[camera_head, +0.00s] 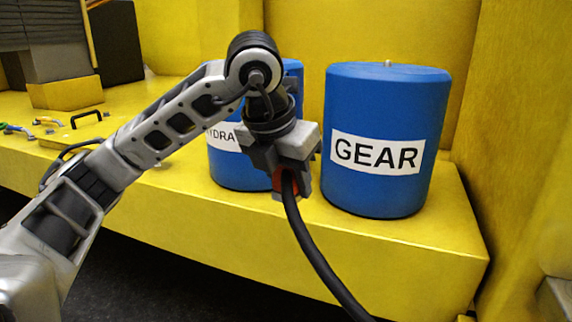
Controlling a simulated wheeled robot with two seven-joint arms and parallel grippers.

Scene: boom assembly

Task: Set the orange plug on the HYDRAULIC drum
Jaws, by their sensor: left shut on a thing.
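The HYDRAULIC drum (228,168) is a blue cylinder with a white label, standing on the yellow ledge. My left arm and gripper cover much of its top and right side, and only part of its lettering shows. My left gripper (284,178) is in front of the drum's right side, pointing down and shut on the orange plug (286,184). Only a small orange-red part of the plug shows between the jaws. A thick black hose (318,256) hangs from it down to the lower right. My right gripper is not in view.
The blue GEAR drum (383,110) stands just right of my left gripper, with a small pale knob on top. Small tools and a black handle (87,117) lie on the yellow ledge (400,250) at the left. Yellow walls close off the back and right.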

